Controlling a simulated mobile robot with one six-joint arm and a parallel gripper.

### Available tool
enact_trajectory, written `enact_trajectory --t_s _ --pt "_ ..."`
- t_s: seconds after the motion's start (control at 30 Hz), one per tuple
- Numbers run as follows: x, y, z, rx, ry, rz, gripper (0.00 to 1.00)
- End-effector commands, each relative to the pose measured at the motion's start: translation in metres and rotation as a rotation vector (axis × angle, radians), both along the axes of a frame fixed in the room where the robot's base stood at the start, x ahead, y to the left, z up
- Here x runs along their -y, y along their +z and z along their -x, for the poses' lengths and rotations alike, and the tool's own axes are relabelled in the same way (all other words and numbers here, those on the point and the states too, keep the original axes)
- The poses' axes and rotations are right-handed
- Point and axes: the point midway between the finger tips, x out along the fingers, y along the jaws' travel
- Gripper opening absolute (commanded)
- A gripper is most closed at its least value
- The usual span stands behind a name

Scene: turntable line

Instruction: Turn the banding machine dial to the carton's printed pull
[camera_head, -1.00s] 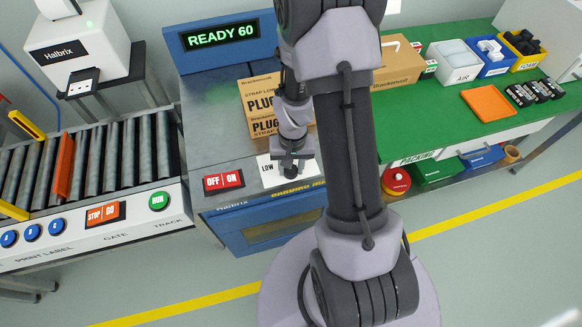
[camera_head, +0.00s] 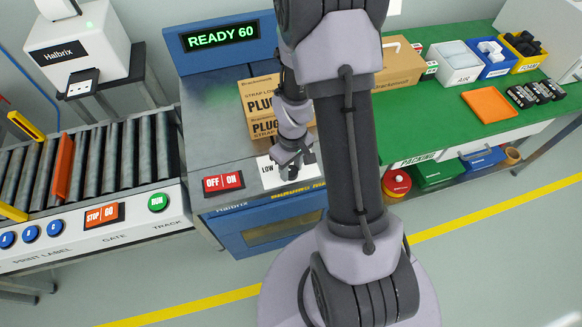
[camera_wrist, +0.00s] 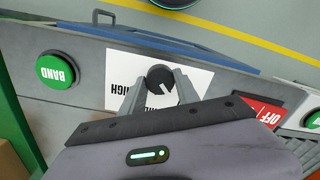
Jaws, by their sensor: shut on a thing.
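The dial (camera_wrist: 160,77) is a dark round knob on a white plate (camera_wrist: 118,68) of the banding machine (camera_head: 215,120). The plate reads HIGH in the wrist view and LOW in the head view. My gripper (camera_wrist: 160,88) is shut on the dial, one finger on each side; it also shows in the head view (camera_head: 291,168), tilted over the plate. A pale mark shows on the knob, but which setting it points to is unclear. The carton (camera_head: 258,98) lies on the machine, printed STRAP LOW and PLUG, partly hidden by my arm. The display (camera_head: 222,34) reads READY 60.
The red OFF/ON switch (camera_head: 223,183) sits left of the plate, and a green BAND button (camera_wrist: 56,69) is on the plate's other side. A roller conveyor (camera_head: 110,160) stands at left. The green packing bench (camera_head: 440,115) at right holds bins and another carton (camera_head: 398,65).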

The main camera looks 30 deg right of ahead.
Motion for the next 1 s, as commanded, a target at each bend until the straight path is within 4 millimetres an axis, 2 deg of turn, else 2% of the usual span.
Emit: enact_trajectory --t_s 0.57,0.6,0.67,0.7,1.0 --pt "0.0002 0.0006 -0.0005 0.002 0.026 0.001 0.00" --pt "0.0002 0.0006 -0.0005 0.002 0.026 0.001 0.45" --pt "0.0001 0.0005 -0.0004 0.001 0.026 0.001 0.57" --pt "0.0002 0.0005 -0.0003 0.001 0.026 0.001 0.59" --pt "0.0001 0.0022 -0.0002 0.001 0.025 0.000 0.59"
